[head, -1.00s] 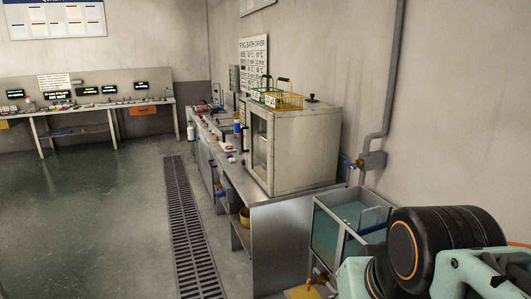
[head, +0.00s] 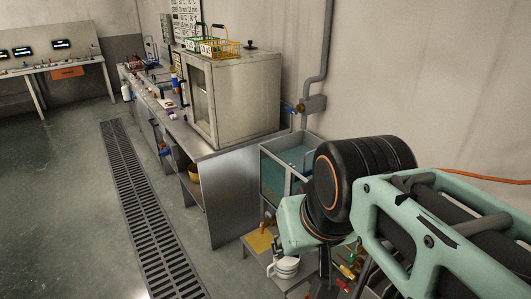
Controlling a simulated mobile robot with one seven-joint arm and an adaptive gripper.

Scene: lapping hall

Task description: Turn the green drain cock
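No cock that I can clearly make out as the green one shows; the brass fittings (head: 348,271) low beside my arm are small and partly hidden, with red and some green on them. A cock with a red-orange handle (head: 268,222) sits at the low front of the glass-sided tank (head: 272,178), which holds blue-green liquid. My mint-green and black arm covers the tank's right part. A dark part that looks like my gripper (head: 325,268) points down below the arm, near the brass fittings. Its fingers are too unclear to tell open from shut.
A white mug-like vessel (head: 285,267) and a yellow sheet (head: 259,241) are on a low surface below the tank. A steel bench (head: 225,195) bears a grey cabinet (head: 245,100) with wire baskets on top. A floor grate (head: 145,220) runs along open floor at left.

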